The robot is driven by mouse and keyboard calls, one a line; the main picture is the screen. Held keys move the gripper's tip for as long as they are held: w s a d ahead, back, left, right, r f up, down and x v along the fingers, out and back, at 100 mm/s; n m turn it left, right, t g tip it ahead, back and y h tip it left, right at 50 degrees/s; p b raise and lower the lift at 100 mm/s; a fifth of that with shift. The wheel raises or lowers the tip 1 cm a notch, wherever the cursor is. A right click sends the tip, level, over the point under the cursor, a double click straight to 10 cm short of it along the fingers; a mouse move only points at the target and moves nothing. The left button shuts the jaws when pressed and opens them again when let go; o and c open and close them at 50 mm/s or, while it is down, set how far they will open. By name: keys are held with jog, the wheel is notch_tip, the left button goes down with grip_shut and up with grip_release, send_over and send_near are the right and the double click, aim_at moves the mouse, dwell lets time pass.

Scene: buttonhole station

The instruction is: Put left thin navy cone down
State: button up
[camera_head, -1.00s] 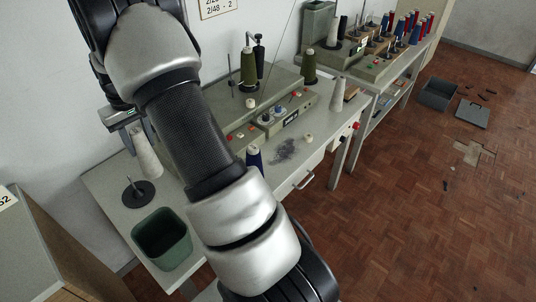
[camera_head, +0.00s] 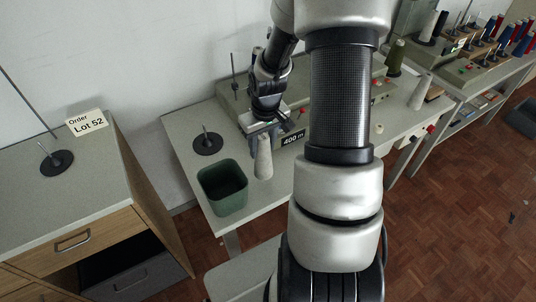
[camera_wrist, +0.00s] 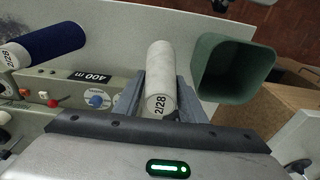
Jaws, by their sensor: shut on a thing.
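My gripper (camera_head: 263,132) is shut on a pale grey-white cone (camera_head: 263,162), not a navy one, and holds it over the table near the machine's front. In the wrist view the cone (camera_wrist: 160,75) lies between the two fingers, its 2/28 label facing me. A navy cone (camera_wrist: 55,44), also labelled 2/28, is in the wrist view at the far left, apart from my gripper. An empty spindle on a black disc (camera_head: 208,143) stands left of the held cone.
A green bin (camera_head: 222,205) stands on the table just left of the held cone. The machine (camera_head: 372,92) with olive and pale cones is behind and right. A wooden cabinet (camera_head: 75,190) at left bears an Order Lot 52 card (camera_head: 87,122) and another empty spindle disc (camera_head: 52,163).

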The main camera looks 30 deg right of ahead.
aim_at(264, 138)
jog(key=shift+f, duration=2.35)
jog(key=shift+f, duration=0.2)
jog(key=o, duration=1)
jog(key=shift+o, duration=0.2)
jog(key=r, duration=0.4)
jog(key=s+r, duration=0.1)
jog(key=r, duration=0.7)
jog(key=shift+s+r+p, duration=0.2)
jog(key=shift+s+p, duration=0.05)
jog(key=shift+p, duration=0.15)
